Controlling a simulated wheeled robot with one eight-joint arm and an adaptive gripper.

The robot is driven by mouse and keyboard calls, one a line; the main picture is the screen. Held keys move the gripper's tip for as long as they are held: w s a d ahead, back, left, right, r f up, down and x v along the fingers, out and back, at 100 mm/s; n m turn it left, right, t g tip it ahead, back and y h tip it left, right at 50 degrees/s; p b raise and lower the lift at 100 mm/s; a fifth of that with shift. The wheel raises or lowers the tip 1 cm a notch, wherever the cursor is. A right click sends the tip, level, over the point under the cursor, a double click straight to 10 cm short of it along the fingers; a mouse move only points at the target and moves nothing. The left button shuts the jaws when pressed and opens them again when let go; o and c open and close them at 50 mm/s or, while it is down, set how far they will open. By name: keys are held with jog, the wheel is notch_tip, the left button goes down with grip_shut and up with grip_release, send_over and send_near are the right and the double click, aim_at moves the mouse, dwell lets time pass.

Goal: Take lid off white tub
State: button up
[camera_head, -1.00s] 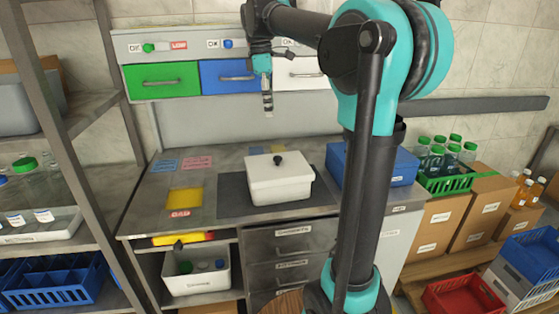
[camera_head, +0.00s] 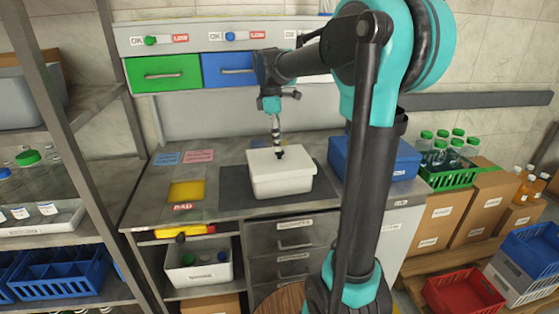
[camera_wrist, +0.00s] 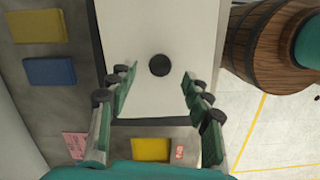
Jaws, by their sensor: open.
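The white tub (camera_head: 284,187) stands on a dark mat on the metal workbench, its white lid (camera_head: 296,160) on top. A black knob sits at the middle of the lid; it shows clearly in the wrist view (camera_wrist: 160,65). My gripper (camera_head: 279,152) is above the lid, close to the knob. In the wrist view my gripper (camera_wrist: 158,76) is open, with a finger on each side of the knob and clear of it. From these views I cannot tell how high the fingertips are over the lid.
A blue box (camera_head: 390,160) stands right of the tub on the bench. A yellow pad (camera_head: 186,191) lies to the left. Green and blue drawers (camera_head: 163,73) are above the bench at the back. A wooden barrel (camera_wrist: 262,45) shows in the wrist view.

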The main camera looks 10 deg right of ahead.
aim_at(279, 158)
jog(key=shift+d+f, duration=0.2)
jog(key=shift+f, duration=1.5)
grip_shut()
